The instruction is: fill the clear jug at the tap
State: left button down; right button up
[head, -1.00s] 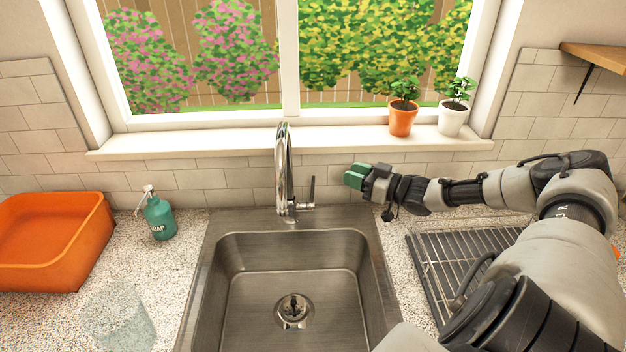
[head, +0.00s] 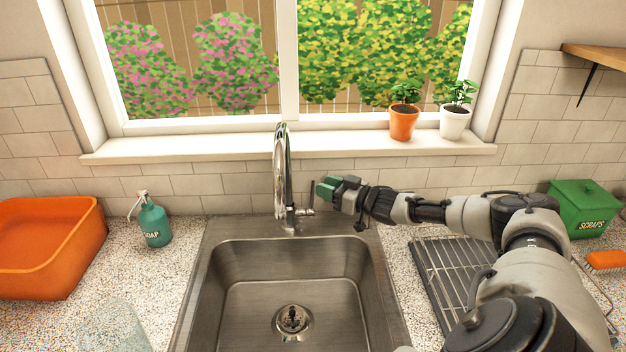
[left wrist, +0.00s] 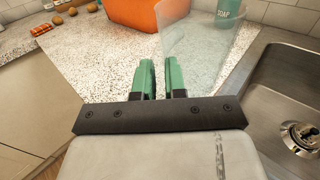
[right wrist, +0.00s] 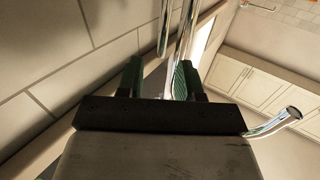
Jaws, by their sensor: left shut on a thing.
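The clear jug (head: 112,328) stands at the lower left of the head view, on the speckled counter left of the sink. In the left wrist view my left gripper (left wrist: 160,78) is shut on the jug (left wrist: 205,45), its green fingers close together at the jug's near side. The chrome tap (head: 281,175) stands behind the sink, with its upright lever (head: 311,194) on the right. My right gripper (head: 325,189) is beside the lever, its fingers apart. In the right wrist view chrome parts of the tap (right wrist: 182,45) show between and beyond the fingers (right wrist: 158,80). No water shows.
The steel sink (head: 225,290) is empty. An orange tub (head: 50,275) and a soap bottle (head: 154,225) stand left. A drying rack (head: 435,275), a green scraps bin (head: 585,205) and a brush (head: 605,261) are right. Two potted plants (head: 403,122) sit on the sill (head: 230,150).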

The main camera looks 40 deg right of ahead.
aim_at(313, 182)
jog(key=shift+p+x, duration=0.3)
jog(key=shift+x, duration=2)
grip_shut()
